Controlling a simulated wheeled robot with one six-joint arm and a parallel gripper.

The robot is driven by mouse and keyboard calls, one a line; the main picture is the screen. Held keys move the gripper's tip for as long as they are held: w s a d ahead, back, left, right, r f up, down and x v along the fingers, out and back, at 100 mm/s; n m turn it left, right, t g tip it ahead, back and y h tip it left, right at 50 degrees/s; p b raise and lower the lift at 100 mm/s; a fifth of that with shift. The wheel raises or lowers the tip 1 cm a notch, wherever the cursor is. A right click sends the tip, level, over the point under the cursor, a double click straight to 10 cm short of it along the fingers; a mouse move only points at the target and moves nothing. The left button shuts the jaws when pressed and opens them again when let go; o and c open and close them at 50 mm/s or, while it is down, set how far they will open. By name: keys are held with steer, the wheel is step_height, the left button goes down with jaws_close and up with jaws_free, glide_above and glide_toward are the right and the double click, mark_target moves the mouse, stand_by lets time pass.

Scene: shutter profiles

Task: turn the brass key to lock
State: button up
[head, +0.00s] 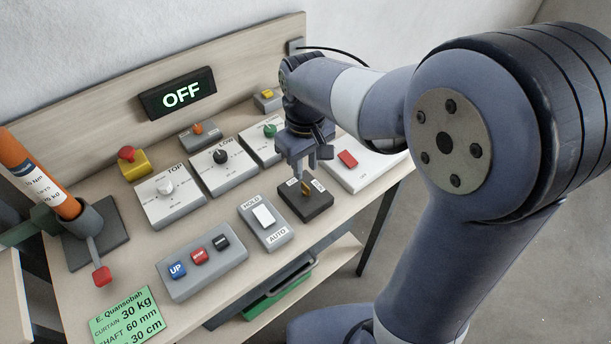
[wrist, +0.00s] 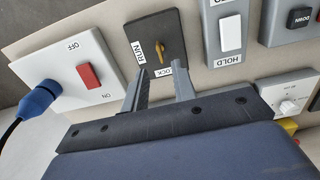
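The brass key (wrist: 159,52) sits in a dark key-switch box (wrist: 147,29), with a RUN label on one side and a second label, partly hidden by a finger, that reads as LOCK. In the head view the key (head: 306,188) stands on top of the black box (head: 317,207), just below my gripper (head: 304,172). In the wrist view my gripper (wrist: 160,73) is open, its two fingers apart with the key showing in the gap between and just beyond the tips. No contact with the key shows. The exact key angle is hard to read.
A white box with a red rocker switch (wrist: 90,75) and a blue plug (wrist: 40,98) stands beside the key box. On the other side is a grey HOLD/AUTO switch (head: 264,215). A button box (head: 202,261) stands nearer. The display (head: 178,94) reads OFF.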

mark_target(305, 185)
step_height(305, 185, up, 4)
steer(key=shift+r, duration=0.2)
step_height(305, 185, down, 11)
stand_by(0.8)
stand_by(0.4)
